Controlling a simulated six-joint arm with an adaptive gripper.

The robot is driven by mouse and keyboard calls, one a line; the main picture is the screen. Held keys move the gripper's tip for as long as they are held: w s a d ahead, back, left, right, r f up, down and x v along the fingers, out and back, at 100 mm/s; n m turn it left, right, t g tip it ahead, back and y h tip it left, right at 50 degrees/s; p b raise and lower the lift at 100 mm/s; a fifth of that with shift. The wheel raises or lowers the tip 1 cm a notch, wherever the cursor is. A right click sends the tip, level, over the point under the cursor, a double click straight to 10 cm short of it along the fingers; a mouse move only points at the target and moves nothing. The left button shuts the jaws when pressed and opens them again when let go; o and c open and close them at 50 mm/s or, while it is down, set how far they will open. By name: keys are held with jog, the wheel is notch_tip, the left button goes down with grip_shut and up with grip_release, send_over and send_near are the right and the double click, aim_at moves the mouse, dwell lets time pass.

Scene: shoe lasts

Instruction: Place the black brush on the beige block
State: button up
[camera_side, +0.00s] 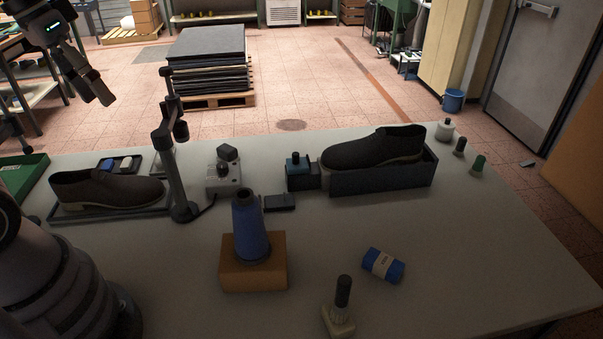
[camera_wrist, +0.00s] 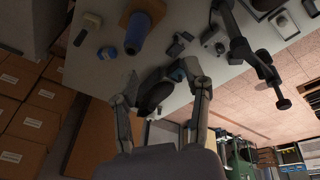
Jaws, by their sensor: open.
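A black-handled brush (camera_side: 343,291) stands near the front edge of the table in the side view, with a pale cream piece at its lower end. In the wrist view the brush (camera_wrist: 81,37) is at the upper left. A tan-beige block (camera_side: 253,279) lies left of it, with a blue cone (camera_side: 250,228) standing on top; the block (camera_wrist: 127,16) also shows at the top of the wrist view. My gripper (camera_side: 97,93) is high at the upper left of the side view, well away from both. In the wrist view my gripper (camera_wrist: 160,72) has its fingers spread and empty.
A blue packet (camera_side: 383,265) lies near the brush. Behind are a shoe on a dark box (camera_side: 382,182), a shoe on a tray (camera_side: 108,190), a dark jointed stand (camera_side: 176,170) and small bottles (camera_side: 445,130). The table's front right is clear.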

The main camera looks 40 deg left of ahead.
jog(key=s+a+t, duration=0.1)
jog(key=s+a+m+t+y, duration=0.1)
jog(key=s, duration=0.1)
jog(key=shift+a+r+t+y, duration=0.3)
jog(key=shift+a+r, duration=0.05)
jog(key=shift+a, duration=0.05)
dwell(1.0)
